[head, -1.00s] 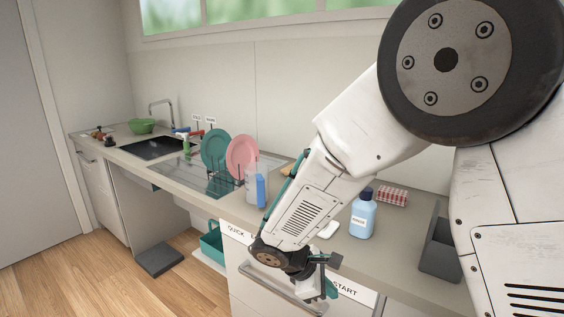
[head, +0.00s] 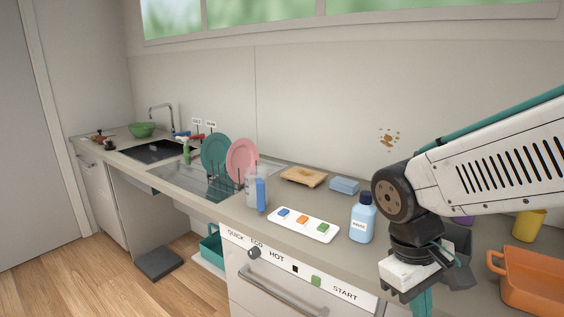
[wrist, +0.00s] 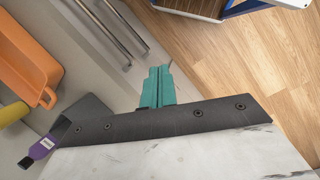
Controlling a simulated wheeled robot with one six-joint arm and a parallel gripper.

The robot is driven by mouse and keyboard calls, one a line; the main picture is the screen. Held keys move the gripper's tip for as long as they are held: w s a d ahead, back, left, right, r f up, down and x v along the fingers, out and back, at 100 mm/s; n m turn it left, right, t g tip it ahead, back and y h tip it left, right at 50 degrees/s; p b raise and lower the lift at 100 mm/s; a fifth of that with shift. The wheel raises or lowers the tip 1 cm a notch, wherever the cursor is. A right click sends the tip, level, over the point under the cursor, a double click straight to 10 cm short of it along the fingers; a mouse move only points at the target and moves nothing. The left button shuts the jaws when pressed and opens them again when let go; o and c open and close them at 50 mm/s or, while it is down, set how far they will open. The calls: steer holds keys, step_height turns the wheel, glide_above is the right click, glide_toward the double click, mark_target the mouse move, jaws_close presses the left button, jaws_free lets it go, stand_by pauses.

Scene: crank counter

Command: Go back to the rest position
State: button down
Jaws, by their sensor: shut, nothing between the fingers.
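My gripper (head: 422,300) hangs at the lower right of the head view, pointing down near the front edge of the counter (head: 215,200). Only part of its teal fingers shows there. In the wrist view the teal fingers (wrist: 157,87) are together with nothing between them. They are over the drawer front and floor side, apart from any object. My forearm reaches in from the right and hides part of the counter's right end.
A blue rinse bottle (head: 362,220) stands left of my gripper, and an orange bin (head: 535,285) right of it. A white tray (head: 330,232) holds three coloured tablets. The dishwasher panel (head: 265,262) has a START button. The floor (head: 95,285) is clear at left.

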steer(key=s+d+r+m+t+y, duration=0.2)
steer(key=s+d+r+m+t, duration=0.1)
steer(key=s+r, duration=0.3)
steer(key=shift+s+d+m+y, duration=0.3)
steer(key=shift+s+d+m, duration=0.55)
steer(key=shift+s, duration=0.25)
steer(key=shift+a, duration=0.1)
